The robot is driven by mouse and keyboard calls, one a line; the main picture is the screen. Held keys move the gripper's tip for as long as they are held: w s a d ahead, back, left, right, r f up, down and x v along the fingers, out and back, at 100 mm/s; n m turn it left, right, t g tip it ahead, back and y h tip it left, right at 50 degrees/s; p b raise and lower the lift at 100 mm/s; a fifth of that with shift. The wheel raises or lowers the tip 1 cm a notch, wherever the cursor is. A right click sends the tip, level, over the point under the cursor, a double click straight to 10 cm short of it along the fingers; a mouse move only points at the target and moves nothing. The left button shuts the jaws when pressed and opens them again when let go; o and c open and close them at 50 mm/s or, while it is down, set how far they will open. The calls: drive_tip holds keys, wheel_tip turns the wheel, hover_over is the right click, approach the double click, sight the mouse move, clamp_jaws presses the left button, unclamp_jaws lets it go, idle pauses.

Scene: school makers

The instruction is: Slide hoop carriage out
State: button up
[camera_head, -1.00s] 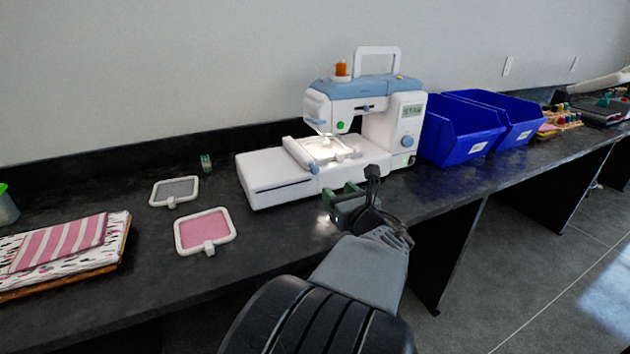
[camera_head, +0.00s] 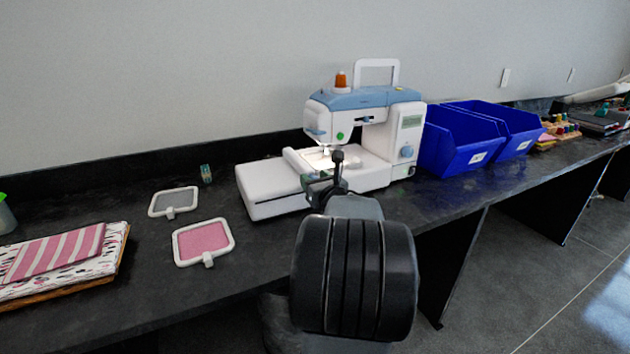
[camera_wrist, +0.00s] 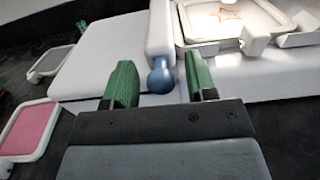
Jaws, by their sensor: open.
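The white and blue embroidery machine (camera_head: 376,150) stands on the dark counter. Its hoop carriage (camera_wrist: 162,30) is a white bar lying across the machine's white bed, with a round blue knob (camera_wrist: 161,76) at its near end. A white hoop (camera_wrist: 205,22) with an orange star on its fabric is beside the carriage, to the right in the wrist view. My gripper (camera_wrist: 160,82) is open, with its green fingers on either side of the blue knob; I cannot tell whether they touch it. In the head view my gripper (camera_head: 322,190) is at the machine's front, and my arm hides the knob.
A pink-fabric hoop (camera_head: 203,240) and a grey-fabric hoop (camera_head: 173,197) lie on the counter (camera_head: 140,265) to the left, near folded fabrics (camera_head: 62,254). Blue bins (camera_head: 455,150) stand close to the machine's right side. Some bare counter lies between the hoops and the machine.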

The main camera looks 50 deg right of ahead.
clamp_jaws()
idle(0.5)
